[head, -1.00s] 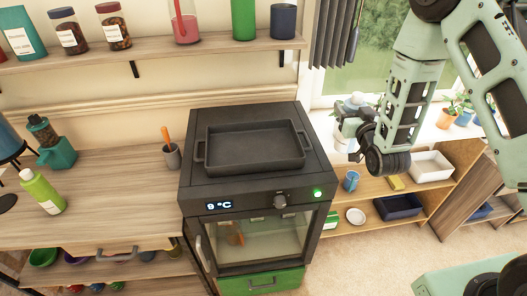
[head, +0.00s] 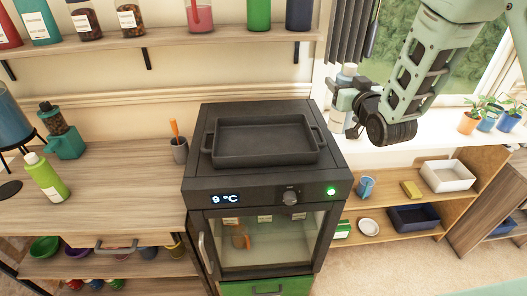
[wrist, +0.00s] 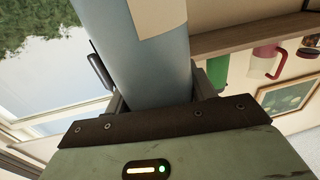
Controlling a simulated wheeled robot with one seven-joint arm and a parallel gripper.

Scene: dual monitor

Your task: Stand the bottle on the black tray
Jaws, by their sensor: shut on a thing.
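The black tray (head: 222,158) is empty and lies on top of a black oven. My gripper (head: 349,104) is shut on a pale blue-grey bottle (head: 345,78), up in the air to the right of the tray, in front of the window. The bottle looks about upright in the head view. In the wrist view the bottle (wrist: 150,65), with a tan label, fills the space between the fingers of my gripper (wrist: 155,95). Its lower part is partly hidden by the gripper in the head view.
The black oven (head: 265,200) stands between a wooden counter (head: 110,185) and a low shelf unit (head: 440,215). A lime green bottle (head: 46,178) and a cup (head: 180,150) stand on the counter. A wall shelf (head: 225,41) with jars runs above.

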